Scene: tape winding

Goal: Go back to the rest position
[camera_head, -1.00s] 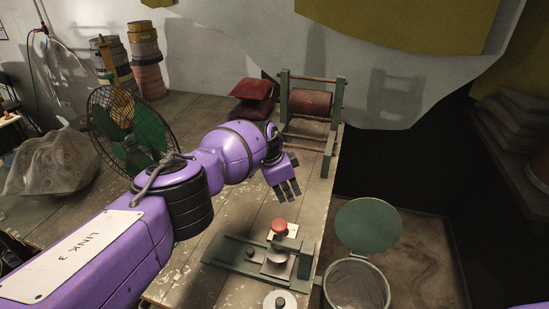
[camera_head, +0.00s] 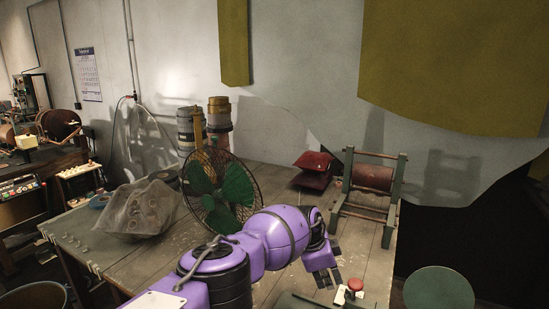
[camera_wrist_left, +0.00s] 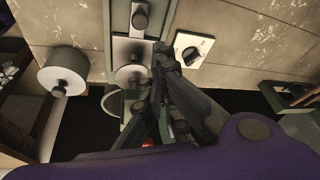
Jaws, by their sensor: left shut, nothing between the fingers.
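My left gripper (camera_head: 325,277) hangs at the end of my purple arm over the wooden table (camera_head: 150,262), fingers pointing down and empty. It is shut. In the left wrist view the fingers (camera_wrist_left: 165,60) are close together above metal parts, including a round grey knob (camera_wrist_left: 62,72) and a white plate with a black dial (camera_wrist_left: 192,48). My right gripper is not in view.
A green fan (camera_head: 218,192) stands behind my left arm. A reel frame (camera_head: 370,195) stands at the right, with red cushions (camera_head: 315,168) beside it. A bag of round parts (camera_head: 138,208) lies at the left. A round green lid (camera_head: 438,289) is beyond the table's right edge.

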